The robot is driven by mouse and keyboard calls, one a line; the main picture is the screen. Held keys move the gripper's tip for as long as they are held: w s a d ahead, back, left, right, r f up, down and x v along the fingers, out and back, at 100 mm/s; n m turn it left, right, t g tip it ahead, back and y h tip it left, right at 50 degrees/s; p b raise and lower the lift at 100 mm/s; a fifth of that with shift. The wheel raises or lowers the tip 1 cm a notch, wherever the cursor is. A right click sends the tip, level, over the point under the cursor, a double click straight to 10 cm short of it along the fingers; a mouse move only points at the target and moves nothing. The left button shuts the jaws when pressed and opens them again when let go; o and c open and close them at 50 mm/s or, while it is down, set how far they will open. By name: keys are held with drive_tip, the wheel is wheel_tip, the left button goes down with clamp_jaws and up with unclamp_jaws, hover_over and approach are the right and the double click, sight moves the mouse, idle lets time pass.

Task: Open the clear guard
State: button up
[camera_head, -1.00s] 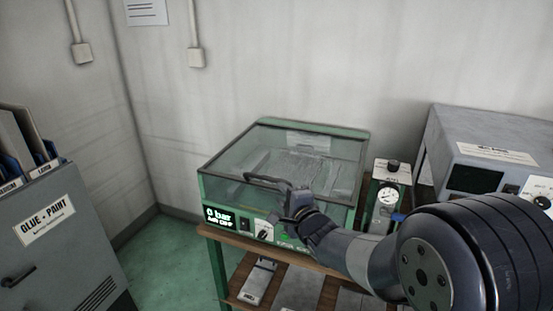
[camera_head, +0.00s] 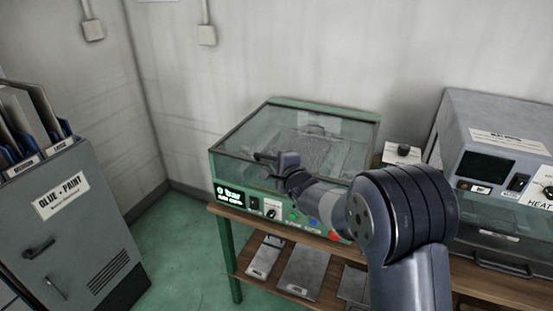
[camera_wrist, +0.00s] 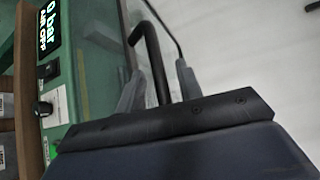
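In the wrist view my gripper's two grey fingers (camera_wrist: 158,88) stand on either side of the handle bar, with gaps visible between bar and fingers.
The machine's front panel has a lit display (camera_head: 229,194) reading 0 bar, air off, plus knobs and buttons. A grey heater unit (camera_head: 490,130) stands at the right. A grey cabinet (camera_head: 85,235) stands at the left. Metal plates (camera_head: 303,272) lie on the shelf below.

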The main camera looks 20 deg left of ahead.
clamp_jaws()
idle(0.4)
